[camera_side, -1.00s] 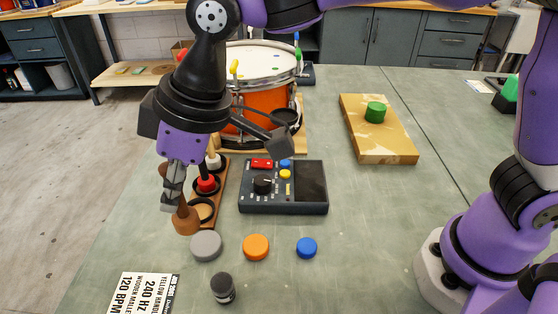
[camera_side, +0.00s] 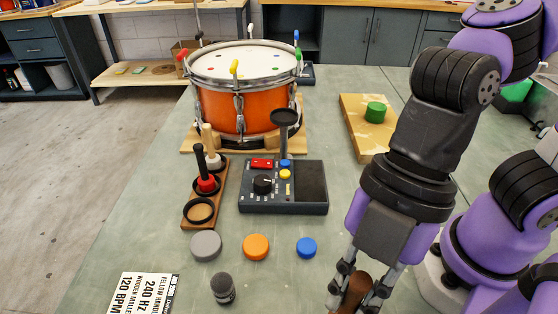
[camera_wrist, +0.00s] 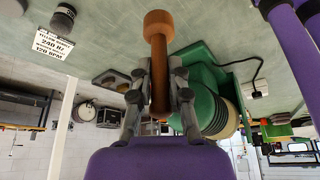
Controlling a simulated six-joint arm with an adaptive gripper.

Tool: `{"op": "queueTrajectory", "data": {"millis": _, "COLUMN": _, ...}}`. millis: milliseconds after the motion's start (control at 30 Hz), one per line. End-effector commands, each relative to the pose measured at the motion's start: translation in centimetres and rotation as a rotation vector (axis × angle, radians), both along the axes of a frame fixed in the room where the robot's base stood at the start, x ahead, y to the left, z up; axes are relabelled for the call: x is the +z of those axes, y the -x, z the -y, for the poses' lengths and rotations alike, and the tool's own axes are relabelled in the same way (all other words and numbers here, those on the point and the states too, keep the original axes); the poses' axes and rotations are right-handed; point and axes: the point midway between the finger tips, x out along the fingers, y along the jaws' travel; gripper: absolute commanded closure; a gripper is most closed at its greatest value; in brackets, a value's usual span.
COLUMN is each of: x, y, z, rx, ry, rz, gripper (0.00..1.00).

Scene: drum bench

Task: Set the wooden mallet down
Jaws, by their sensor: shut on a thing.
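The wooden mallet (camera_wrist: 158,60) is between the fingers of my gripper (camera_wrist: 158,98) in the wrist view, its brown head toward the top of the picture. In the side view my gripper (camera_side: 357,290) is at the bottom right, shut on the mallet (camera_side: 355,291), whose lower part is cut off by the frame edge. The wooden rack (camera_side: 206,205) left of the control box holds a black-handled mallet with a red head (camera_side: 207,181) and a pale mallet (camera_side: 211,148). The rack's front ring is empty.
An orange drum (camera_side: 240,109) stands behind the control box (camera_side: 283,187). Grey (camera_side: 206,245), orange (camera_side: 256,246) and blue (camera_side: 306,247) discs and a dark jar (camera_side: 223,288) lie in front. A printed card (camera_side: 145,293) is at front left. A wooden board (camera_side: 379,128) lies behind my arm.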

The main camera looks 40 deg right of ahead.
Motion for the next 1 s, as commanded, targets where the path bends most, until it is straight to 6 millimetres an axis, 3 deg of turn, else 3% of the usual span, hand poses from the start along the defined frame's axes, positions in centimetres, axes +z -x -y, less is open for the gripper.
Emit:
{"op": "queueTrajectory", "data": {"millis": 200, "x": -3.3, "y": -5.4, "z": 0.9, "rx": -0.01, "ry": 0.004, "rz": -0.008, "gripper": 1.0}}
{"op": "queueTrajectory", "data": {"millis": 333, "x": -4.3, "y": -7.1, "z": 1.0, "rx": -0.005, "ry": 0.002, "rz": -0.004, "gripper": 1.0}}
{"op": "queueTrajectory", "data": {"millis": 467, "x": -5.0, "y": -7.7, "z": 1.1, "rx": -0.002, "ry": 0.0, "rz": -0.003, "gripper": 1.0}}
{"op": "queueTrajectory", "data": {"millis": 700, "x": -8.4, "y": -7.6, "z": 1.1, "rx": -0.002, "ry": 0.003, "rz": -0.004, "gripper": 1.0}}
{"op": "queueTrajectory", "data": {"millis": 1000, "x": -8.7, "y": -7.6, "z": 1.0, "rx": -0.002, "ry": 0.0, "rz": -0.001, "gripper": 1.0}}
